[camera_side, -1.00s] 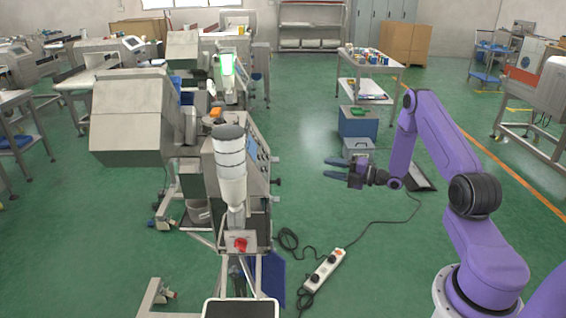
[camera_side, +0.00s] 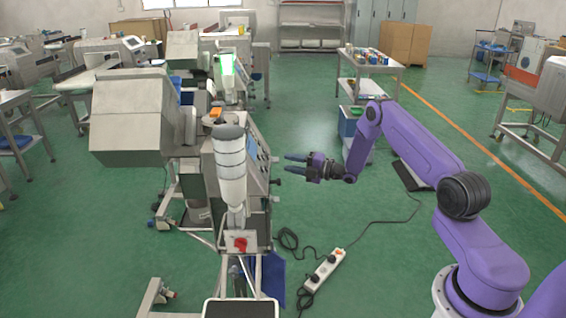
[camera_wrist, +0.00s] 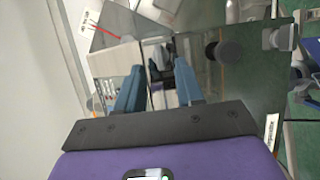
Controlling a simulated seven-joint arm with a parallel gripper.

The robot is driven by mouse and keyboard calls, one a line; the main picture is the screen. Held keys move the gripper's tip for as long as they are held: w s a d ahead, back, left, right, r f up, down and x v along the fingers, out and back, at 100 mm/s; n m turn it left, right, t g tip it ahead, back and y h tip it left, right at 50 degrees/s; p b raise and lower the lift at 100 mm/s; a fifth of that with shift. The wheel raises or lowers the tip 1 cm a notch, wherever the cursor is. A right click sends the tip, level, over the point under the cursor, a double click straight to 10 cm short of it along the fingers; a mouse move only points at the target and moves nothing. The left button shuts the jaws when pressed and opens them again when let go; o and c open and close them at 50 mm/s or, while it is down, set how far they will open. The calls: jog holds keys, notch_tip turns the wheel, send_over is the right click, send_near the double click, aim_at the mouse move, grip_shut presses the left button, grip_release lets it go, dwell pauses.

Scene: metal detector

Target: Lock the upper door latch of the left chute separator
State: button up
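My gripper (camera_side: 289,164) is in front of the right side of the nearest steel machine (camera_side: 130,120), its two blue fingers apart with nothing between them. Dark knob-like parts (camera_side: 276,181) stick out from that side, just left of and below the fingers; I cannot tell which is the upper door latch. In the wrist view the open fingers (camera_wrist: 160,78) point at a shiny steel panel (camera_wrist: 110,62). A dark round knob (camera_wrist: 230,52) stands on it to the right of the fingers, apart from them. A grey knob (camera_wrist: 280,38) is further right.
A white and grey cylinder (camera_side: 230,165) stands at the front of the machine, above a red switch (camera_side: 240,244). A power strip (camera_side: 323,270) and cable lie on the green floor. The floor between machine and arm base is otherwise mostly clear. A trolley (camera_side: 372,66) stands behind.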

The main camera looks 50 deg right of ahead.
aim_at(275, 160)
jog(key=shift+x, duration=1.8)
grip_shut()
jog(key=shift+w+d+r+m+g+y, duration=0.15)
jog(key=shift+m+g+y, duration=0.25)
jog(key=shift+m+g, duration=1.35)
jog(key=shift+w+d+r+m+g+y, duration=0.15)
jog(key=shift+m+g+y, duration=0.4)
jog(key=shift+m, duration=2.25)
jog(key=shift+d+r+m+g+y, duration=0.2)
jog(key=shift+m+g, duration=1.1)
jog(key=shift+m, duration=0.95)
jog(key=shift+a, duration=0.15)
